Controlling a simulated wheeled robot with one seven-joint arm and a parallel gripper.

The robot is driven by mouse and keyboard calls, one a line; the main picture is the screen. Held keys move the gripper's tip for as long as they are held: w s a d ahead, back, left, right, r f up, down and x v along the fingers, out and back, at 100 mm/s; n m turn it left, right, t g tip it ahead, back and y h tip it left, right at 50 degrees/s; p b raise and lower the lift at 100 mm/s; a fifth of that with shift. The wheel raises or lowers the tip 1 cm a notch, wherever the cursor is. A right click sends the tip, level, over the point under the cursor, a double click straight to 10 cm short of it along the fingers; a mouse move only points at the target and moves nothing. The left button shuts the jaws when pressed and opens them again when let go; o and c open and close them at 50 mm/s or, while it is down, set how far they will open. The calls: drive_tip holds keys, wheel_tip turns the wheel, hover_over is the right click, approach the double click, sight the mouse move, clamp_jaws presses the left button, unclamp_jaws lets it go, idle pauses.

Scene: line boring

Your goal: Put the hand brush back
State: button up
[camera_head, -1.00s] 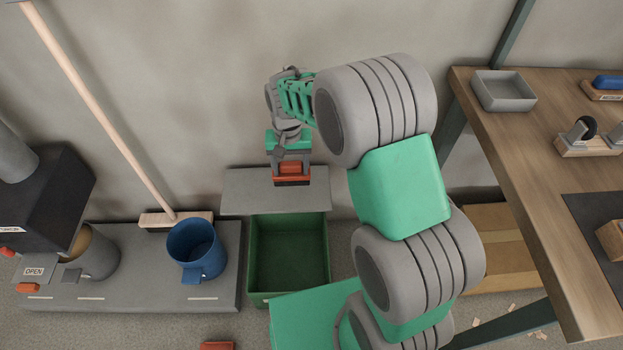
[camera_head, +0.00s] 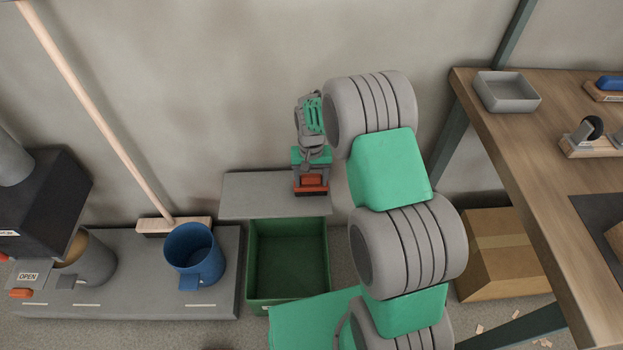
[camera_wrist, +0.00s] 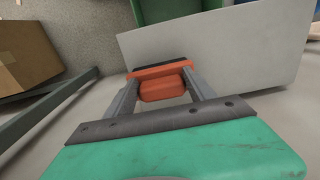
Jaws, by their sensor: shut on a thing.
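The hand brush (camera_head: 312,182) is orange-red with a dark bristle edge at its lower side. My gripper (camera_head: 312,176) is shut on it, at the right end of the grey shelf (camera_head: 260,193) above the green bin. In the wrist view the brush (camera_wrist: 162,86) sits between the two fingers of my gripper (camera_wrist: 160,90). Its dark edge faces the grey shelf (camera_wrist: 225,50). I cannot tell whether the brush touches the shelf.
The open green bin (camera_head: 287,298) stands below the shelf. To its left are a blue mug-like bucket (camera_head: 194,250) and a leaning broom (camera_head: 95,120). A cardboard box (camera_head: 500,250) and a wooden workbench (camera_head: 520,180) stand at the right.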

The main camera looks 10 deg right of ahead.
drive_tip(key=o, duration=1.3)
drive_tip(key=shift+f, duration=0.1)
drive_tip(key=shift+r, duration=0.55)
drive_tip(key=s+r+p, duration=0.1)
drive_tip(key=s+r, duration=0.1)
drive_tip(key=r, duration=0.6)
drive_tip(key=s+r+p, duration=0.1)
drive_tip(key=s+r, duration=0.1)
drive_tip(key=r, duration=0.7)
drive_tip(key=s+r, duration=0.1)
drive_tip(key=s, duration=0.4)
drive_tip(key=s+r+n+t, duration=0.1)
drive_tip(key=s+r, duration=0.1)
drive_tip(key=s, duration=0.4)
drive_tip(key=s+r+n+t, duration=0.1)
drive_tip(key=s+r, duration=0.1)
drive_tip(key=s, duration=0.4)
drive_tip(key=shift+s+d, duration=0.1)
drive_tip(key=shift+d, duration=0.1)
